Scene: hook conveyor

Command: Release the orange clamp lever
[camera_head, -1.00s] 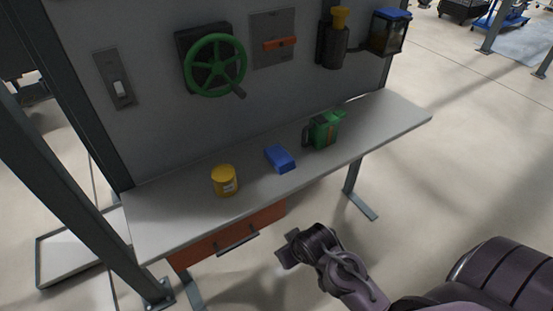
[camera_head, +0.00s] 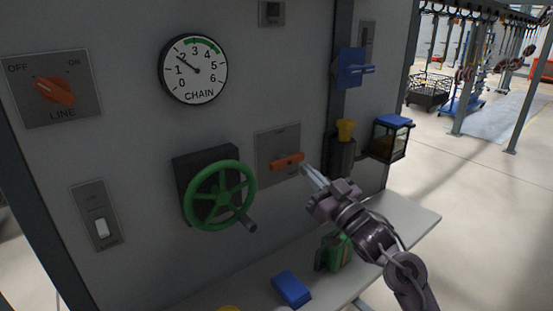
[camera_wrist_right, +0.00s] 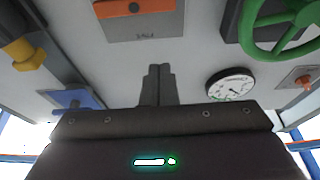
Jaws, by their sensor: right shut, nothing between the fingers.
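The orange lever (camera_head: 287,161) lies nearly level on a grey plate (camera_head: 264,172) on the upright panel. In the right wrist view the orange lever (camera_wrist_right: 135,6) is at the top edge, partly cut off, with small unreadable lettering on the plate below it. My right gripper (camera_head: 306,170) points at the panel, its fingertips close to the lever's right end in the head view. I cannot tell if they touch it. In the right wrist view its fingers (camera_wrist_right: 159,70) are together and empty, below the plate in the picture. My left gripper is not in view.
A green handwheel (camera_head: 219,195) is left of the plate. A yellow-topped dark holder (camera_head: 342,155) and a blue-lidded lantern-like box (camera_head: 390,140) are to the right. An orange LINE knob (camera_head: 54,91) and a gauge (camera_head: 193,70) are upper left. A blue block (camera_head: 291,289) lies on the shelf below.

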